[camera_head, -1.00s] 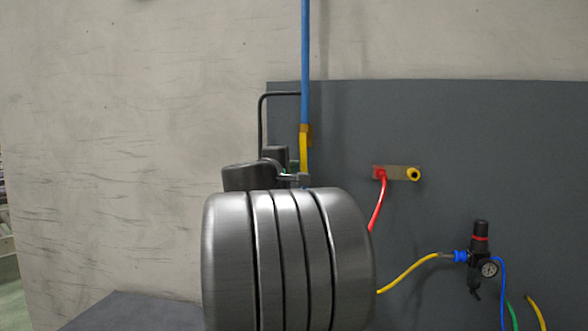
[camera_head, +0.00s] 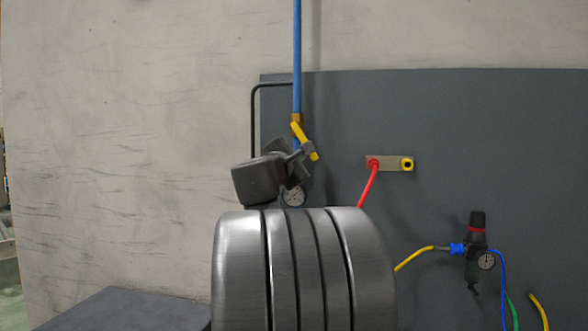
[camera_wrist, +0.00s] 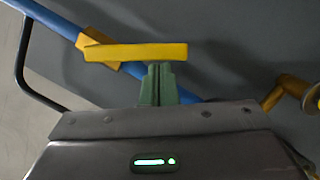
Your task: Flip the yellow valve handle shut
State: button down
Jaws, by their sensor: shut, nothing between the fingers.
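The yellow valve handle (camera_head: 304,140) sits on a brass valve body (camera_head: 296,119) on the vertical blue pipe (camera_head: 297,60). In the head view it slants down to the right, at an angle to the pipe. In the wrist view the handle (camera_wrist: 140,51) lies across the picture, over the blue pipe. My gripper (camera_head: 308,150) is shut and empty, with its tips at the handle's lower part. In the wrist view the fingertips (camera_wrist: 158,72) are just below the handle's right half; I cannot tell whether they touch it.
A pressure gauge (camera_head: 293,196) is partly hidden behind my gripper. To the right are a plate with red and yellow fittings (camera_head: 390,163), a red hose (camera_head: 367,187) and a black regulator (camera_head: 477,250). A thin black pipe (camera_head: 253,125) runs left of the valve.

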jog(key=s+d+r+n+t+y+b, duration=0.1)
jog(key=d+r+n, duration=0.4)
jog(key=n, duration=0.7)
jog(key=shift+d+t+y+b, duration=0.25)
jog(key=shift+t+y+b, duration=0.45)
jog(key=shift+y, duration=0.4)
jog(key=shift+s+r, duration=0.1)
jog(key=s+a+f+b, duration=0.1)
jog(key=s+f+b, duration=0.4)
jog(key=s, duration=0.4)
jog(key=shift+s+a+f, duration=0.25)
jog(key=shift+a+f, duration=0.15)
jog(key=shift+f, duration=0.35)
